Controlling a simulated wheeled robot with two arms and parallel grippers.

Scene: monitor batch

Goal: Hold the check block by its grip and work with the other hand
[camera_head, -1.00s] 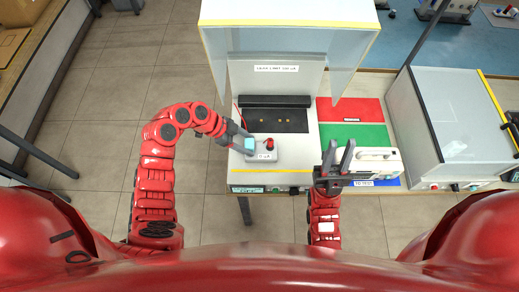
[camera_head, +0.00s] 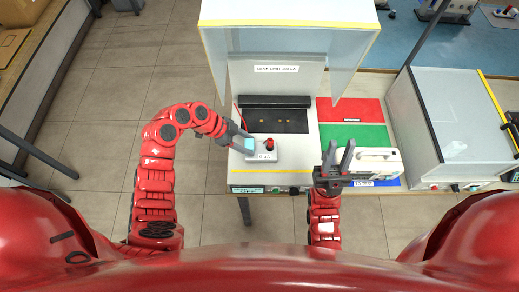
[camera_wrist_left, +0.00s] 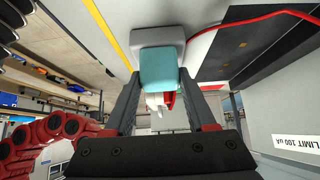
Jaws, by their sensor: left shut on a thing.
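The check block (camera_head: 264,156) is a light grey block with a red knob on top and a teal grip (camera_head: 249,144) at its left. It sits on the front of the white test station. My left gripper (camera_head: 243,140) is shut on the teal grip, which shows between the fingers in the left wrist view (camera_wrist_left: 160,68). My right gripper (camera_head: 338,157) is open and empty, its fingers pointing away from me, in front of the red and green mats and left of a white handled instrument (camera_head: 378,160).
The station has a raised clear hood (camera_head: 289,40) and a dark test bed (camera_head: 276,120). A red mat (camera_head: 350,109) and a green mat (camera_head: 355,135) lie to its right. A box with a clear cover (camera_head: 452,120) stands further right. A red cable (camera_wrist_left: 260,18) runs close by.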

